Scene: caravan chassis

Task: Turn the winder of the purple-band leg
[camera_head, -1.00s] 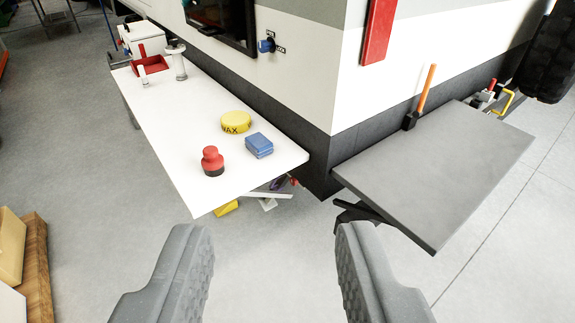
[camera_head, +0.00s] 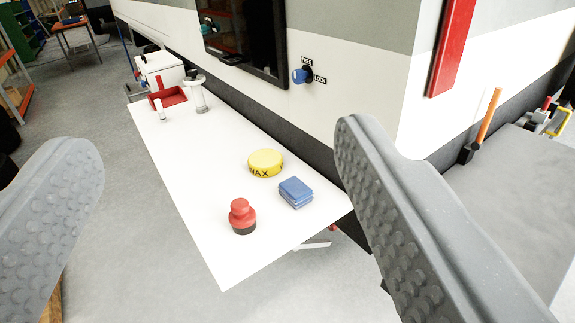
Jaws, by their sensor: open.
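My gripper (camera_head: 220,195) is open and empty, its two grey ribbed fingers wide apart at the left and right of the view. Between and beyond them is the white side table (camera_head: 205,255) fixed along the caravan. Under the table's near right corner a piece of a pale metal part (camera_head: 312,246) and a small red part show. I cannot tell whether they belong to the leg. No purple band and no winder can be made out; the table and my right finger cover that area.
A red knob (camera_head: 242,215), a yellow wax tin (camera_head: 265,163) and a blue block (camera_head: 296,192) sit on the white table. A red tray (camera_head: 168,98) is at its far end. A grey table (camera_head: 503,180) stands right.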

